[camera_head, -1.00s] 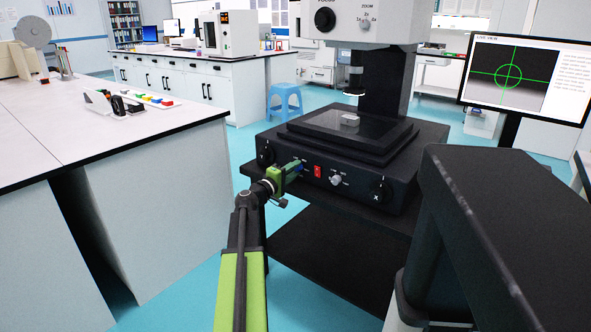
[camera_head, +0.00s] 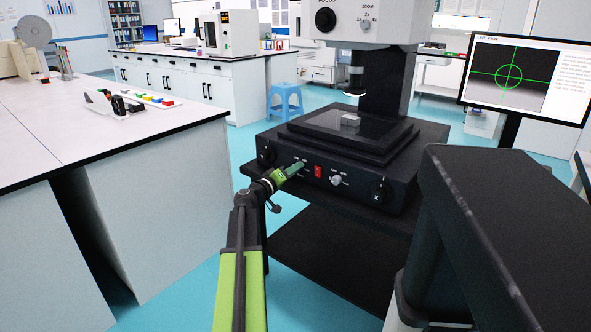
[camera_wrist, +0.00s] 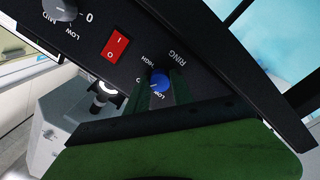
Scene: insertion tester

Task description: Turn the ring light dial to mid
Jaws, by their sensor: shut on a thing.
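The ring light dial is a small blue knob (camera_wrist: 159,82) on the dark front panel, beside the word RING in the wrist view. The labels HIGH and LOW show around it; the others are partly hidden by the fingers. A pale mark on its face is too small to read surely. My gripper (camera_wrist: 161,76) has its two green fingers closed on either side of the knob. In the head view my gripper (camera_head: 296,168) reaches the left part of the instrument's front panel (camera_head: 310,180) and hides the dial.
A red rocker switch (camera_head: 318,172) and a grey knob (camera_head: 336,181) sit right of the dial in the head view. Black knobs (camera_head: 379,191) are at the panel's ends. The microscope stage (camera_head: 330,146) is above. A white bench (camera_head: 110,140) stands at left.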

